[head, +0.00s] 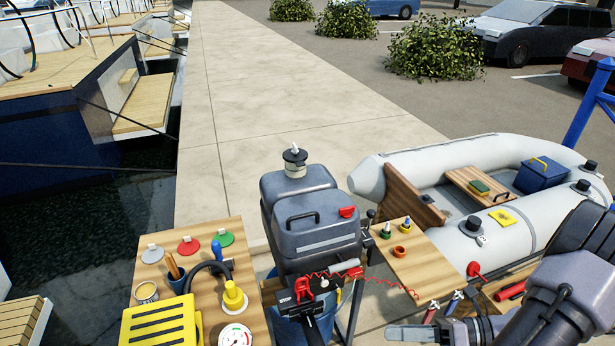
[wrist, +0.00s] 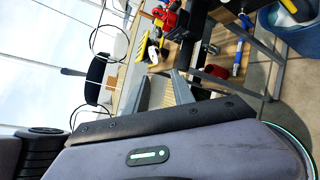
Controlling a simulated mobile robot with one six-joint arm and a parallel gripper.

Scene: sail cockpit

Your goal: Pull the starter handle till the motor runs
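The outboard motor (head: 318,240) stands upright at the centre of the head view, with a grey cowl. A black, handle-shaped grip (head: 303,217) sits on the cowl's front; I cannot tell for sure that it is the starter handle. A red part (head: 347,212) is to its right. A coiled red cord (head: 335,276) runs from a red clip below the cowl to the right. My gripper (head: 392,333) is low at the right, apart from the motor. In the wrist view its two grey fingers (wrist: 157,84) stand apart with nothing held between them.
A wooden table (head: 220,262) with a yellow case (head: 160,322) and small items stands left of the motor. A wooden board (head: 420,272) with small parts is at its right. The grey inflatable boat (head: 460,155) lies beyond. The paved quay (head: 270,100) behind is clear.

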